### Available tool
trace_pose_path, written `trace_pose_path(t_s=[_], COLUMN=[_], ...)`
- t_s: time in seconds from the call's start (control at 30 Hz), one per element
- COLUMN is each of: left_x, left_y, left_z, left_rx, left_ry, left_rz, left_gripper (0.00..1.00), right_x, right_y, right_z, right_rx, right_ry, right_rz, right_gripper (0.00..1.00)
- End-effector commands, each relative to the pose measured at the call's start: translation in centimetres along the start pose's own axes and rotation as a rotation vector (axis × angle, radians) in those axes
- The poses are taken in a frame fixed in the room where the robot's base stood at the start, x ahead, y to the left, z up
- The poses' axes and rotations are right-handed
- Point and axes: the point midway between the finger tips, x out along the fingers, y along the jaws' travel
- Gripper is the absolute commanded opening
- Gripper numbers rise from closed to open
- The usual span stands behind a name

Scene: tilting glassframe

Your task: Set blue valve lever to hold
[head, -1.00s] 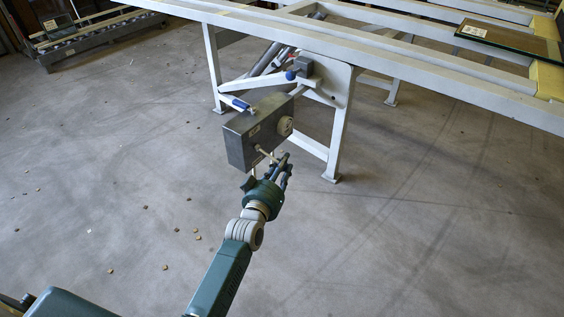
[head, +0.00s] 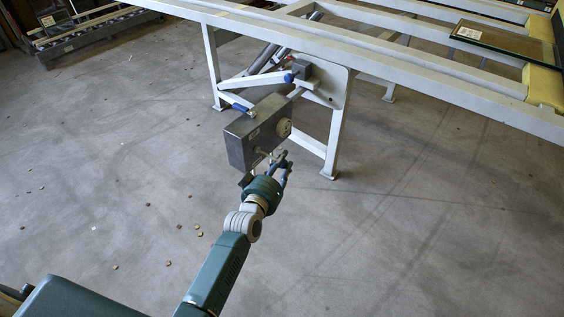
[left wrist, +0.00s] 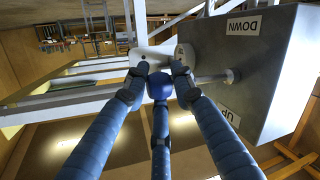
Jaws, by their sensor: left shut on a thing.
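A grey valve box (head: 258,132) hangs on the side of the white frame. My left gripper (head: 283,162) is at the front of the box. In the left wrist view its blue fingers (left wrist: 160,75) are closed around a dark blue knob (left wrist: 160,86) at the rod's end. The fingers hide part of the knob. The lever's exact setting is hard to tell. My right gripper is in neither current view.
The white table frame (head: 335,120) has legs close behind the box. A framed glass panel (head: 500,40) lies at the upper right. The floor in front is clear apart from small scraps.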

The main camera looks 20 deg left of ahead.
Motion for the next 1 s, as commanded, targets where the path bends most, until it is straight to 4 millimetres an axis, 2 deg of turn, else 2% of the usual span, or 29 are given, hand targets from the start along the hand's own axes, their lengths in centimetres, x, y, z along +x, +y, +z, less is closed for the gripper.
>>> trace_pose_path(t_s=[0.47, 0.5, 0.6, 0.87, 1.0], left_x=[-0.08, -0.08, -0.07, -0.06, -0.90], left_y=[0.06, 0.06, 0.06, 0.03, 0.01], left_z=[0.40, 0.39, 0.32, 0.10, 0.08], left_rx=[-0.005, -0.005, -0.005, -0.004, -0.004], left_ry=[-0.009, -0.009, -0.008, -0.004, -0.003], left_rz=[0.000, 0.000, 0.000, 0.000, 0.000], left_gripper=[0.00, 0.29, 0.45, 0.45, 0.45], right_x=[0.41, 0.41, 0.41, 0.34, 0.32], right_y=[-0.04, -0.03, -0.03, -0.04, -0.03], right_z=[0.15, 0.16, 0.17, 0.05, 0.02], right_rx=[0.000, 0.000, 0.000, 0.000, -0.001], right_ry=[-0.003, -0.003, -0.004, -0.001, 0.000], right_rz=[0.000, 0.000, 0.000, -0.001, -0.001], right_gripper=[0.37, 0.37, 0.37, 0.37, 0.37])
